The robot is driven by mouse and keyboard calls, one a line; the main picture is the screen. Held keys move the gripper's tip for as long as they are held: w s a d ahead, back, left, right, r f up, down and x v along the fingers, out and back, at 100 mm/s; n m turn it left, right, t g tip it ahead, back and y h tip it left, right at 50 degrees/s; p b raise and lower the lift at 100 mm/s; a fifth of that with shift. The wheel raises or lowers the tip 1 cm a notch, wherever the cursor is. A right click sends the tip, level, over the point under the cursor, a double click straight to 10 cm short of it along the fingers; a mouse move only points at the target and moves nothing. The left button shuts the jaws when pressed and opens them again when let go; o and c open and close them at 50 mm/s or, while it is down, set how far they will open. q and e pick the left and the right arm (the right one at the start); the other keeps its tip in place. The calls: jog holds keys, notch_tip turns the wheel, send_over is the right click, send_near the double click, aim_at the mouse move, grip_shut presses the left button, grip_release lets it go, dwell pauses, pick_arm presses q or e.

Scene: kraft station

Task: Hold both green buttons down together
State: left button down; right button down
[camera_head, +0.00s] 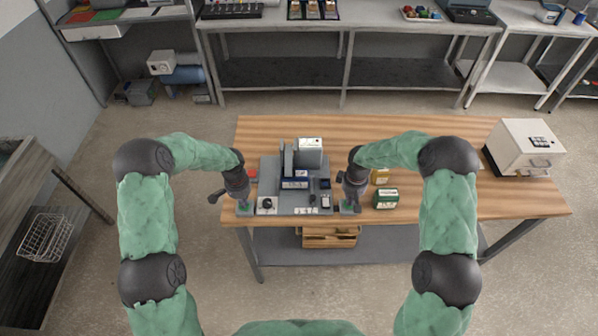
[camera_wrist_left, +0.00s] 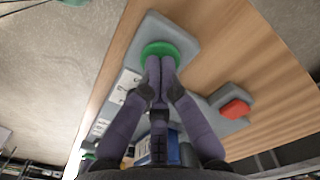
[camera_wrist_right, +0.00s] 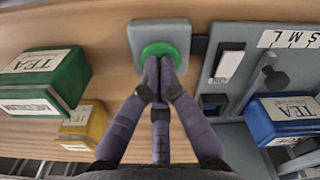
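The left green button (camera_wrist_left: 158,47) sits on a grey pad at the table's front edge, left of the grey machine. The right green button (camera_wrist_right: 165,48) sits on a similar pad on the machine's other side. My left gripper (camera_wrist_left: 160,64) has its fingers together, tips at the left button's near edge. My right gripper (camera_wrist_right: 160,65) also has its fingers together, tips at the right button's near edge. Both grippers point down and hold nothing. The fingertips overlap the buttons in the wrist views; I cannot tell how far either button is pressed. In the head view the grippers largely hide the buttons.
The grey machine (camera_head: 289,205) stands between my grippers, with a blue tea box (camera_wrist_right: 285,118) in it. A red button (camera_wrist_left: 236,109) is beside it. A green tea box (camera_head: 386,199) and a yellow box (camera_head: 380,176) stand right of my right gripper. A white cabinet (camera_head: 522,147) is further right.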

pick_arm(q)
jog(key=shift+s+f, duration=0.1)
pick_arm(e)
jog(key=shift+r, duration=3.25)
pick_arm(q)
jog(key=shift+r, duration=3.6)
